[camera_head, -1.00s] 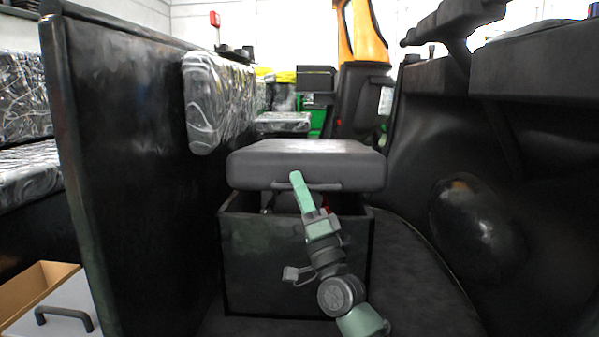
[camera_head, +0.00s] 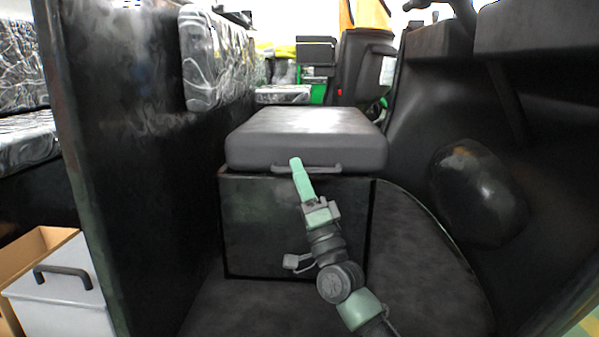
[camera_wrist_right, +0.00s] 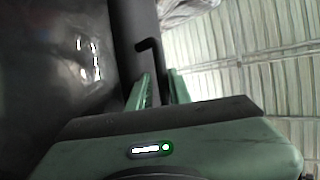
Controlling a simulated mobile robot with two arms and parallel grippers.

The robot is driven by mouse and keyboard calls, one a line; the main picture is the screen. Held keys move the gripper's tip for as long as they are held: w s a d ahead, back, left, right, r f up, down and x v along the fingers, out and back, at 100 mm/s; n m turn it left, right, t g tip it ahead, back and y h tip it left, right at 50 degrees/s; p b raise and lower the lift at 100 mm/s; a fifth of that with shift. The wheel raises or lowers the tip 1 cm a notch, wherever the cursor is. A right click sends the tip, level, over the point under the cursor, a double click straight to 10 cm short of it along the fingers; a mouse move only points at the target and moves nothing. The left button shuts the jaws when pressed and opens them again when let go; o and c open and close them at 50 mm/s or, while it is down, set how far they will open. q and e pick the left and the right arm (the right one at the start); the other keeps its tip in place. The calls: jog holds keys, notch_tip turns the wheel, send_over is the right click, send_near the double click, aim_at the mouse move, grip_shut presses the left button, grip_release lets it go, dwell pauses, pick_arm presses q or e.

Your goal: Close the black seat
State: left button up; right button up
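The black seat (camera_head: 305,135) is a thick dark cushion at the middle of the head view. It lies about level on top of the black box (camera_head: 290,225), with no clear gap along the front. A dark bar handle (camera_head: 325,169) runs along its front edge. My right gripper (camera_head: 296,163) reaches up to this handle from the front. In the right wrist view its two green fingers (camera_wrist_right: 160,88) stand close together with the dark handle (camera_wrist_right: 150,46) running between them, and they look shut on it. My left gripper is not in view.
A tall black panel (camera_head: 125,160) stands left of the box. A dark body wall with a rounded bulge (camera_head: 478,190) is on the right. A grey container with a handle (camera_head: 65,300) sits at the lower left. The dark floor (camera_head: 425,270) right of the box is clear.

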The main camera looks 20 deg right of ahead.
jog(key=shift+w+f, duration=0.1)
jog(key=shift+f, duration=0.25)
jog(key=p+v, duration=0.3)
jog(key=v, duration=0.4)
jog(key=shift+s, duration=0.35)
